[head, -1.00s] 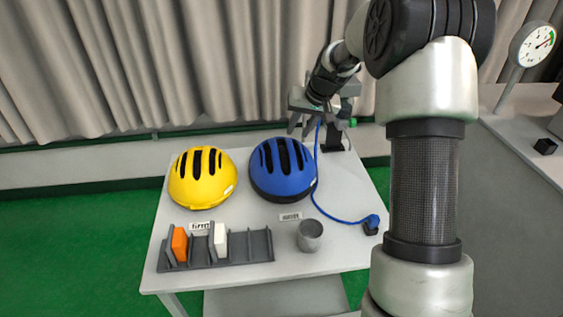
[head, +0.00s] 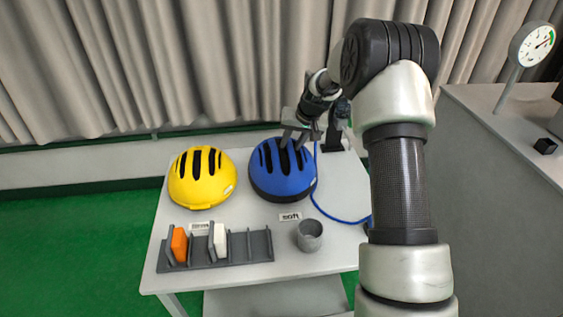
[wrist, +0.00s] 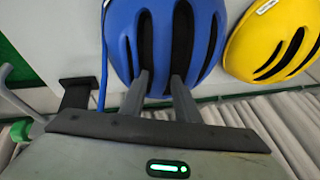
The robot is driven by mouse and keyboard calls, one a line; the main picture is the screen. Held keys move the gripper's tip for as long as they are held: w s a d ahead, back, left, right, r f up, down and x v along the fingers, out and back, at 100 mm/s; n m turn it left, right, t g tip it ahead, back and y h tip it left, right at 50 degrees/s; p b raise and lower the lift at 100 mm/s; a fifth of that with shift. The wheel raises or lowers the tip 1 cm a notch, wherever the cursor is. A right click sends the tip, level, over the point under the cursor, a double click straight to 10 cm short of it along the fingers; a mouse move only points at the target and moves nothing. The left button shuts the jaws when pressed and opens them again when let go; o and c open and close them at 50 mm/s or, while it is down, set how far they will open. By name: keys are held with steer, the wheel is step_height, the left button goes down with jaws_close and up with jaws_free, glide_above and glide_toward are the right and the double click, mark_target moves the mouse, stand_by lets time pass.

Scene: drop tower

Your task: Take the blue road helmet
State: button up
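The blue road helmet (head: 282,172) with black vents stands on the white table, behind a small label reading "soft". My gripper (head: 293,138) is over the helmet's far upper part. In the wrist view the two grey fingers (wrist: 158,86) are spread apart, with their tips over the black vents of the blue helmet (wrist: 163,35). A strip of blue shell lies between the fingers. I cannot tell whether the tips touch it.
A yellow helmet (head: 202,178) stands to the left. In front are a grey rack (head: 230,250) with orange and white blocks and a grey cup (head: 309,236). A blue cable (head: 335,215) runs right of the blue helmet. A dial gauge (head: 532,46) stands far right.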

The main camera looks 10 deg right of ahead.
jaws_close()
